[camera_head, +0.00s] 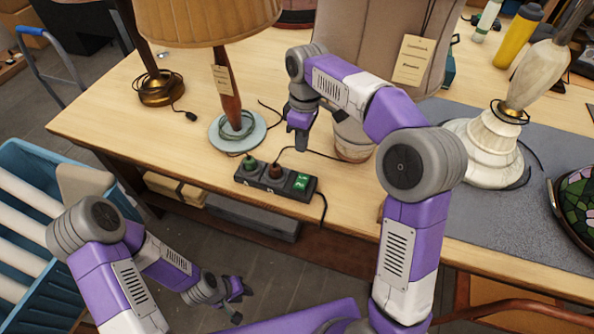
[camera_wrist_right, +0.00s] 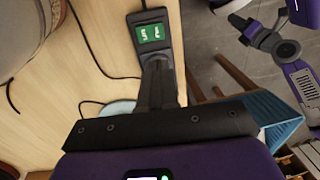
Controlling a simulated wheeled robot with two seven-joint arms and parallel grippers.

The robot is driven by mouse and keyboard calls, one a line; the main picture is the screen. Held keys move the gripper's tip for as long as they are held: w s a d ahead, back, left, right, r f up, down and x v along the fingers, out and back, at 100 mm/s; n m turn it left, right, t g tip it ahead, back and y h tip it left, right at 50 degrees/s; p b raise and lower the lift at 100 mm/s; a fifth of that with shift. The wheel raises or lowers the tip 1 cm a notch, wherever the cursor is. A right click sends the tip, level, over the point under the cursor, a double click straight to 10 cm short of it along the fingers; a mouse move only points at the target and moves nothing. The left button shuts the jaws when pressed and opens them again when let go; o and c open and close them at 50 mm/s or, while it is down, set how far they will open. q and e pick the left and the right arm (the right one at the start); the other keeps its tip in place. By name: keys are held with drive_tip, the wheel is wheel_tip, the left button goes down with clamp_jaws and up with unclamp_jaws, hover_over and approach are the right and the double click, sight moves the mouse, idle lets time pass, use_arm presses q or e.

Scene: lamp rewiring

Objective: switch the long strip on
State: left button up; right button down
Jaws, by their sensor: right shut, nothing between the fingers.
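The long strip (camera_head: 264,187) is a black power strip lying near the table's front edge. Its bright green switch (camera_head: 301,182) is at its right end, and a green plug and a reddish-brown plug stand in its sockets. In the right wrist view the green switch (camera_wrist_right: 150,33) shows just beyond my fingertips. My right gripper (camera_head: 300,143) is shut and empty, pointing down above and behind the strip; the fingers (camera_wrist_right: 158,68) hide part of the strip in the wrist view. My left gripper (camera_head: 238,300) looks open and empty, low in front of the table.
A lamp with a teal base (camera_head: 237,131) stands behind the strip, and a brass-based lamp (camera_head: 160,88) further left. A large tagged lamp (camera_head: 354,141) and a white lamp (camera_head: 488,150) stand to the right. Cords cross the table. A blue crate (camera_head: 20,155) is at left.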

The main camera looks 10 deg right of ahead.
sight(298, 186)
drive_tip(key=f+b, duration=0.1)
drive_tip(key=f, duration=0.3)
drive_tip(key=s+f+b, duration=0.1)
drive_tip(key=f+b, duration=0.1)
drive_tip(key=f, duration=0.3)
drive_tip(key=a+f+b, duration=0.1)
drive_tip(key=f+b, duration=0.1)
drive_tip(key=f, duration=0.3)
drive_tip(key=shift+s, duration=0.3)
drive_tip(key=shift+a, duration=0.1)
